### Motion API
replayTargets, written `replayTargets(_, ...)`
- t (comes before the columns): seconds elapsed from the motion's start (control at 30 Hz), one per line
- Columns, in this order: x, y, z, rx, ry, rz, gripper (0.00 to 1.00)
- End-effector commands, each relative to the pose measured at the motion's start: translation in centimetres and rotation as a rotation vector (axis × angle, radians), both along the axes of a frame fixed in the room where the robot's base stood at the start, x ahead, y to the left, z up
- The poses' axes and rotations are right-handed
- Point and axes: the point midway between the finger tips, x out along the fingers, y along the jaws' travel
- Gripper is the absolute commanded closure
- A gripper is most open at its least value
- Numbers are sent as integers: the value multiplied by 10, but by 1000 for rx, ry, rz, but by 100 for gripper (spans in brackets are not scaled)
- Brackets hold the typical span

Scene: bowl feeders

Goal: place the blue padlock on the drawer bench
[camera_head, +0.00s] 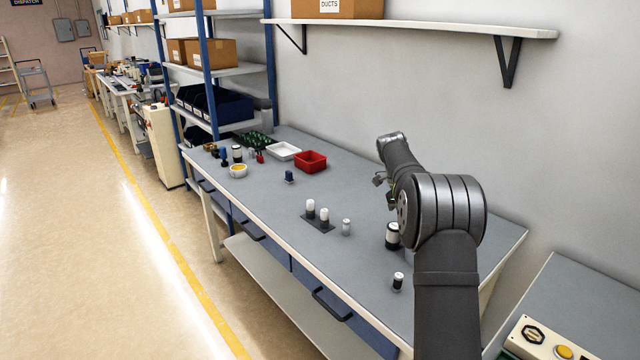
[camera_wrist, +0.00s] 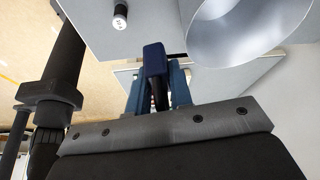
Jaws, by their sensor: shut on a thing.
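The blue padlock (camera_wrist: 154,60) shows as a dark blue block with a dark lower part in the wrist view. My gripper (camera_wrist: 155,85) is shut on it, with a blue finger on either side. In the wrist view, the padlock overlaps the near edge of a grey top; its height above that top is unclear. The drawer bench (camera_head: 260,215) has a grey top and blue drawer fronts with dark handles. In the head view my arm stands over the bench's right part, and I cannot make out the padlock there.
A pale grey round-mouthed cylinder (camera_wrist: 235,30) is close beside the padlock. A black-and-white jar (camera_head: 393,236) and a small jar (camera_head: 398,281) stand near my arm. A red bin (camera_head: 310,162) and a small blue item (camera_head: 289,176) are farther back.

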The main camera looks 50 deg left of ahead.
Motion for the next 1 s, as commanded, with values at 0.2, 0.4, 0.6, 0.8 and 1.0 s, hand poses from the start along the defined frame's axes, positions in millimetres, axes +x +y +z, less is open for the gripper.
replayTargets(0.2, -15, 18, -16, -3, 2, 6, 100)
replayTargets(0.4, -15, 18, -43, -1, 1, 8, 100)
replayTargets(0.6, -22, 36, -63, -1, 1, 11, 100)
replayTargets(0.8, -36, 79, -90, 0, 2, 11, 100)
replayTargets(1.0, -48, 114, -112, 0, 0, 10, 100)
